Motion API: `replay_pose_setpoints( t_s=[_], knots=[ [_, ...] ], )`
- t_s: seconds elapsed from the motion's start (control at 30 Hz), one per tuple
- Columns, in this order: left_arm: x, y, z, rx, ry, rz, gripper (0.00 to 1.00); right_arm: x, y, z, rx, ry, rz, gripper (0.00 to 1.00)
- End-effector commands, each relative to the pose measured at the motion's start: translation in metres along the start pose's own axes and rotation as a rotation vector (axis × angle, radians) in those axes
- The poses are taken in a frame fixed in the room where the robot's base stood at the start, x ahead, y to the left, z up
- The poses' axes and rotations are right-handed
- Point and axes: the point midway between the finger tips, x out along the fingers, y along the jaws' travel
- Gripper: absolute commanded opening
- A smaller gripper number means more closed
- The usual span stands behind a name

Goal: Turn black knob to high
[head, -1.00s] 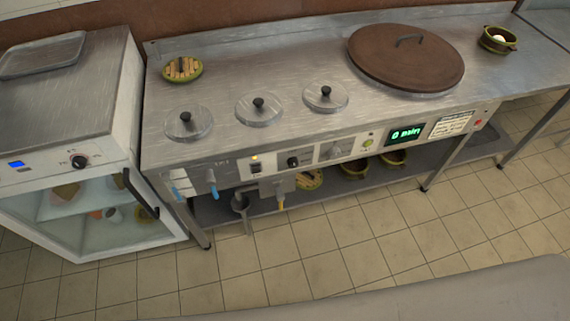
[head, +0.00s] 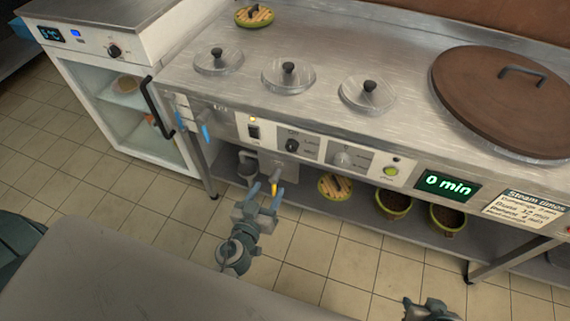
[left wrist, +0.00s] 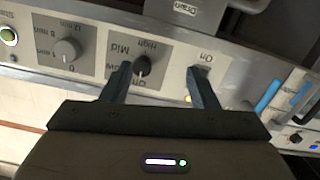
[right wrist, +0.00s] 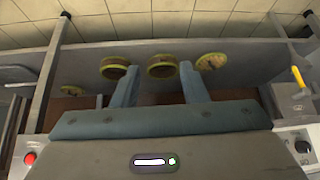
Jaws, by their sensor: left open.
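The black knob (head: 292,146) is on the front panel below the round lids, right of a lit switch. In the left wrist view the black knob (left wrist: 141,66) shows upside down amid Off, Low, Mid and High labels; its exact pointing is unclear. My left gripper (head: 265,190) is open and empty, in front of and below the panel. In its wrist view the knob appears between the fingers (left wrist: 159,72), nearer the left one; they look apart from it. My right gripper (right wrist: 158,72) is open and empty; part of it (head: 430,310) shows at the head view's bottom edge.
A grey timer knob (head: 343,159), a green button (head: 390,171) and a 0 min display (head: 447,186) lie to the right. A switch (head: 254,132) is left of the black knob. A yellow-handled tap (head: 275,178) sits below the panel. The glass-fronted cabinet (head: 115,52) stands left.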

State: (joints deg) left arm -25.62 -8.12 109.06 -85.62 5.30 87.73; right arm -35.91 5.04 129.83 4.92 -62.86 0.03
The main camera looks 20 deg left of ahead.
Motion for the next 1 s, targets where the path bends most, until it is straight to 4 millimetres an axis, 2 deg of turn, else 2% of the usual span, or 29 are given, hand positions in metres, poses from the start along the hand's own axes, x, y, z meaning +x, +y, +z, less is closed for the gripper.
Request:
replay_pose_setpoints(
  t_s=[0.1,0.17,0.37,0.8,1.0],
  knots=[
    [-0.001,0.011,-0.024,-0.011,0.06,0.041,0.54,-0.024,-0.006,-0.01,-0.005,0.037,-0.011,0.4],
    [-0.002,0.015,-0.033,-0.015,0.076,0.053,0.54,-0.034,-0.007,-0.014,-0.007,0.049,-0.015,0.4],
    [0.006,0.02,-0.045,-0.019,0.09,0.067,0.54,-0.048,-0.008,-0.019,-0.013,0.045,-0.013,0.4],
    [0.08,0.024,-0.051,-0.018,0.089,0.065,0.54,-0.06,0.0,-0.017,-0.033,-0.046,0.023,0.4],
    [0.1,0.025,-0.052,-0.019,0.088,0.064,0.54,-0.061,0.001,-0.017,-0.035,-0.054,0.027,0.4]
  ],
)
